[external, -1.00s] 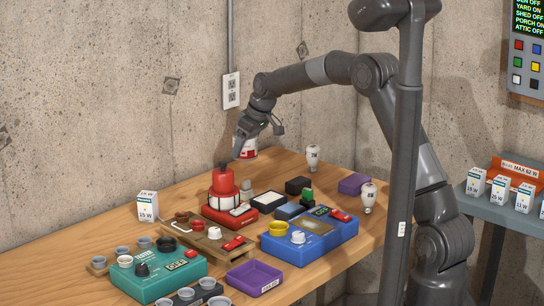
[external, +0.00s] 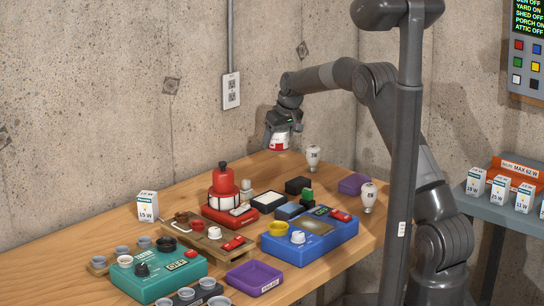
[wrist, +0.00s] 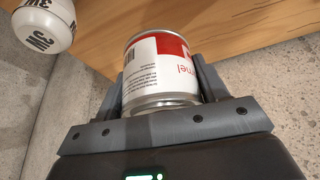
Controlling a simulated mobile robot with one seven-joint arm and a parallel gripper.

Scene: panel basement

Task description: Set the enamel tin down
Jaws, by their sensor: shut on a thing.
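The enamel tin (external: 280,141) is a small can with a red and white label and a metal rim. In the wrist view the tin (wrist: 160,75) sits between both fingers of my gripper (wrist: 160,92), which is shut on it. In the external view my gripper (external: 281,133) is over the back part of the wooden workbench (external: 100,215). The tin appears held above the bench top; the exact gap under it cannot be told.
A red device (external: 223,195), a dark box (external: 298,186), a purple block (external: 352,184) and a blue device (external: 320,237) stand nearer the front. The bench's back left is clear.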

